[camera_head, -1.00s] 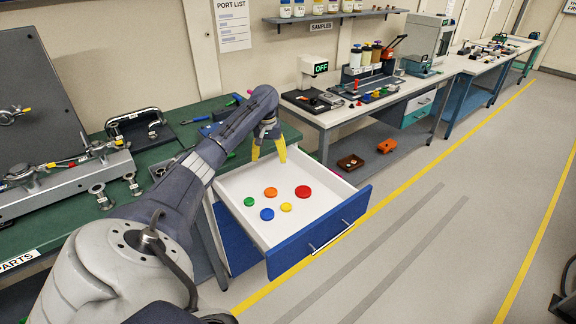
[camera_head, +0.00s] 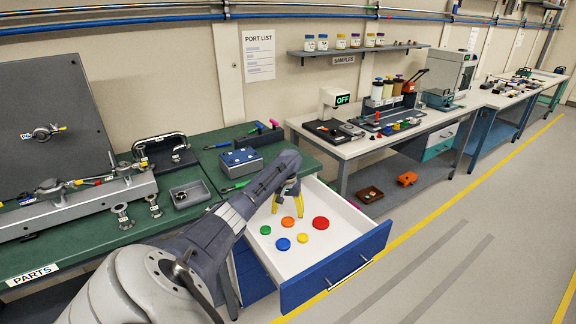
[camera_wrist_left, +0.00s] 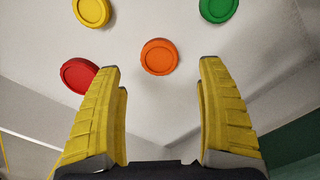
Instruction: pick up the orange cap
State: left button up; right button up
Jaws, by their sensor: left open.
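The orange cap (camera_head: 288,222) lies flat in the open white drawer (camera_head: 337,262), among the other caps. In the left wrist view the orange cap (camera_wrist_left: 159,57) is centred between and beyond the fingertips, with nothing touching it. My left gripper (camera_head: 287,203) is over the back part of the drawer, its yellow fingers pointing down. In the left wrist view the left gripper (camera_wrist_left: 163,75) is open and empty, its two fingers wide apart. My right gripper is in neither view.
Around the orange cap lie a red cap (camera_head: 320,223), a green cap (camera_head: 265,230), a blue cap (camera_head: 284,244) and a yellow cap (camera_head: 302,238). The drawer walls and blue front (camera_head: 340,270) enclose them. The green bench (camera_head: 90,240) stands behind and left.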

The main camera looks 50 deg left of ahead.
aim_at(288, 220)
pick_arm(q)
jog(key=shift+d+f, duration=0.1)
jog(key=shift+f, duration=2.55)
jog(key=c, duration=1)
